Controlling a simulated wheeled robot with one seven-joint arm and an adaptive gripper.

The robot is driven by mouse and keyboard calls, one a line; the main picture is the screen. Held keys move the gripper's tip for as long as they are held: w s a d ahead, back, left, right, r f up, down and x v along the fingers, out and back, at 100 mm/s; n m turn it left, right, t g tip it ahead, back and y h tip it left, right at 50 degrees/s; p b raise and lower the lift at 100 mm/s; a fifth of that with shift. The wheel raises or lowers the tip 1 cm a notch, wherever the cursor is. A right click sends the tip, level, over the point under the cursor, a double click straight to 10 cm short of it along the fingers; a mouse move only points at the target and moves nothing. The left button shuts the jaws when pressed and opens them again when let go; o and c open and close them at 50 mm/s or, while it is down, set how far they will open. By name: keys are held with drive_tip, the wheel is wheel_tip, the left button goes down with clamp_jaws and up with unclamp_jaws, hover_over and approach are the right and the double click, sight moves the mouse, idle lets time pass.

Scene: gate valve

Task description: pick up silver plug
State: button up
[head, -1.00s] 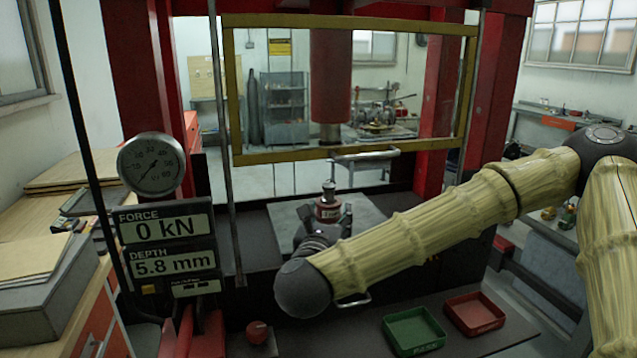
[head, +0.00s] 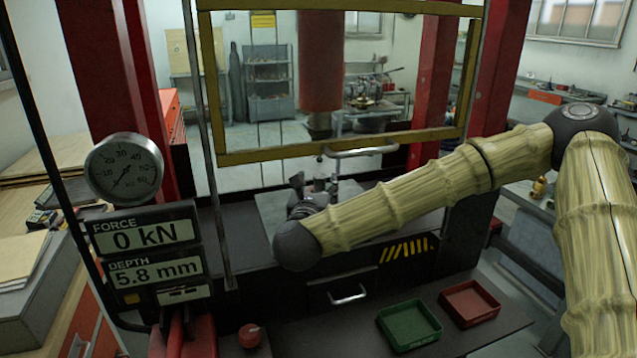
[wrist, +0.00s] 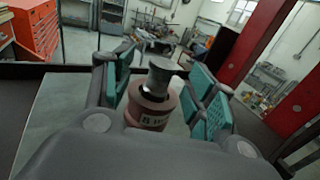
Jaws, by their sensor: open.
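The silver plug (wrist: 160,75) has a wide flat head and stands upright in a dark red ring-shaped block (wrist: 150,107) with lettering on its front. My gripper (wrist: 165,85) is open in the wrist view, with teal-padded fingers on the left and right of the plug. I see gaps between the pads and the plug. In the head view my gripper (head: 315,183) is over the press table, and its fingers mostly hide the plug and the red block.
A grey plate (head: 270,205) lies under the block. A gauge (head: 124,168) stands at left. A green tray (head: 408,326) and a red tray (head: 471,304) lie in front, empty.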

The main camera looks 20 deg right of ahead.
sight(319, 181)
drive_tip(key=shift+w+d+r+p, duration=0.25)
drive_tip(key=shift+d+r+p, duration=0.3)
drive_tip(key=shift+p, duration=0.15)
drive_tip(key=shift+w+d+f+p, duration=0.2)
drive_tip(key=shift+w+f+p, duration=0.05)
drive_tip(key=shift+w, duration=0.45)
drive_tip(key=shift+w+d+f+p, duration=0.2)
drive_tip(key=shift+w, duration=0.5)
drive_tip(key=shift+s+r, duration=0.15)
drive_tip(key=shift+s, duration=0.1)
drive_tip(key=shift+w, duration=0.15)
drive_tip(key=c, duration=0.9)
clamp_jaws()
